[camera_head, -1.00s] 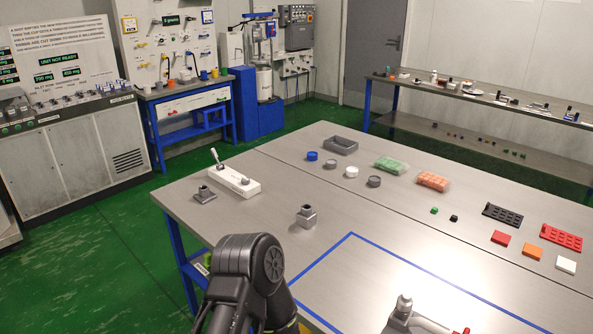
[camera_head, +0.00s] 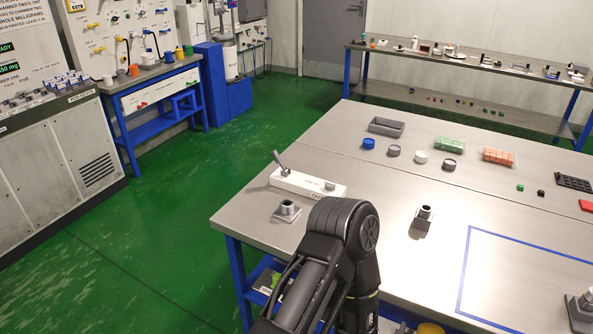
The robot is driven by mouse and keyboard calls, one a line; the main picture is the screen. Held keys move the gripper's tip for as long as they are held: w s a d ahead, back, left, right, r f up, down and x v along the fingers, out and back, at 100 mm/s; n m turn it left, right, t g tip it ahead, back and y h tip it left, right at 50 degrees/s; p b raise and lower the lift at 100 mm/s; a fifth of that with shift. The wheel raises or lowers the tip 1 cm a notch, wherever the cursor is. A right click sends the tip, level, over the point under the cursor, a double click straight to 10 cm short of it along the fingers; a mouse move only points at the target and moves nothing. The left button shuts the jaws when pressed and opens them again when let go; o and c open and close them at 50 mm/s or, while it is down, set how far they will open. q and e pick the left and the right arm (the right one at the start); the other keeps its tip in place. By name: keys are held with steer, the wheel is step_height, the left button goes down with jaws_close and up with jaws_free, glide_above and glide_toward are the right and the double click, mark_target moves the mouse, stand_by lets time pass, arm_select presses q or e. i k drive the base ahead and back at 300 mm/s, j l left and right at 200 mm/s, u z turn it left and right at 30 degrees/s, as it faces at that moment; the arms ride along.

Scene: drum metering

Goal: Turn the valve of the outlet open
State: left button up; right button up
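A white block (camera_head: 316,188) lies near the left end of the steel table. A grey lever (camera_head: 280,162) stands up at its left end and leans to the left. A small grey knob (camera_head: 330,186) sits near its other end, and the lettering on its front is too small to read surely. I cannot tell whether this is the outlet's valve. On the back wall board, yellow handles (camera_head: 99,49) show among small fittings, too small to read. A black arm of mine rises from the bottom, in front of the table's near edge. Neither gripper is in view.
A grey square fitting (camera_head: 287,212) and another grey fitting (camera_head: 423,218) stand on the table. A grey tray (camera_head: 387,127) and several round caps lie farther back. Green floor (camera_head: 190,225) is clear between the table and the grey cabinet (camera_head: 60,165).

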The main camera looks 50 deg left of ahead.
mark_target(329, 185)
steer(key=k+j, duration=0.15)
steer(key=j, duration=0.2)
steer(key=k+j, duration=0.2)
steer(key=j, duration=0.2)
steer(key=k+j, duration=0.15)
steer(key=j, duration=0.2)
steer(key=k+j, duration=0.15)
steer(key=j, duration=0.25)
